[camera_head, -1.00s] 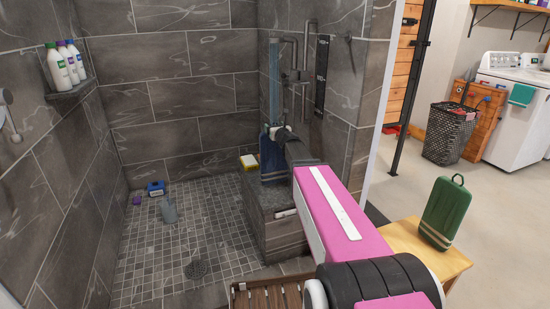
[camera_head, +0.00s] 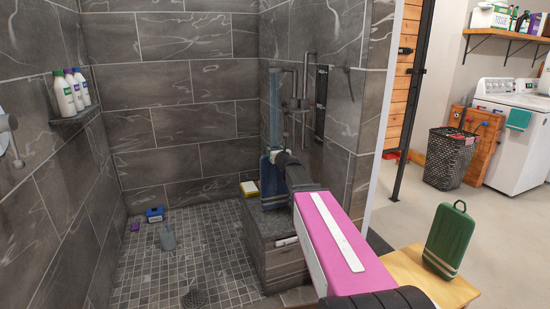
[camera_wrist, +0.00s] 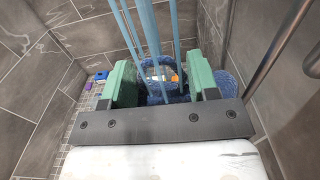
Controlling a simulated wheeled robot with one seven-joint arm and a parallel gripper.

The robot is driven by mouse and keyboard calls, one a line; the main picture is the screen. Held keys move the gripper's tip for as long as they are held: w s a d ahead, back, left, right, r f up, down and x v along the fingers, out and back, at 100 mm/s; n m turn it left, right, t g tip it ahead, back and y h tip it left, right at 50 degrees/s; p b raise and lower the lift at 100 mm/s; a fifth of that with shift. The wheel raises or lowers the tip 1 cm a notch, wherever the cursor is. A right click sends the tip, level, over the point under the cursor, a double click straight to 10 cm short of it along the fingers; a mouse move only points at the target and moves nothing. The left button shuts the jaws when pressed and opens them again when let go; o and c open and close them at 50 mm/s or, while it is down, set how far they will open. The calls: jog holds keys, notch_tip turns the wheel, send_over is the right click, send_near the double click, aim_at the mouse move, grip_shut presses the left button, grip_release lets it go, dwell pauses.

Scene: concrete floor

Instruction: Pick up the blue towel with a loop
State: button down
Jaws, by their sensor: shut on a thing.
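The blue towel (camera_head: 267,176) is dark blue and upright at the grey stone ledge in the shower. My gripper (camera_head: 279,156) is at its upper part, and my arm hides part of its right side. In the wrist view, the green fingers (camera_wrist: 160,84) stand apart with blue towel (camera_wrist: 178,98) between them, and more of it shows past the right finger. The gripper is shut on the towel. Its loop cannot be made out clearly.
Light blue vertical streaks (camera_head: 275,105) hang above the towel. The tiled wall and shower bar (camera_head: 304,90) are close. A green towel (camera_head: 446,240) stands on a wooden table (camera_head: 415,267). The shower floor is mostly clear.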

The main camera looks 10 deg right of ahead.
notch_tip(320, 180, up, 2)
jog(key=shift+r, duration=0.1)
jog(key=shift+s+a+r, duration=0.2)
jog(key=shift+a+r, duration=0.05)
jog(key=s+a+r, duration=0.5)
jog(key=a+r, duration=0.1)
jog(key=a, duration=0.3)
jog(key=shift+s+a+r, duration=0.25)
jog(key=shift+s+r, duration=0.05)
dwell(0.6)
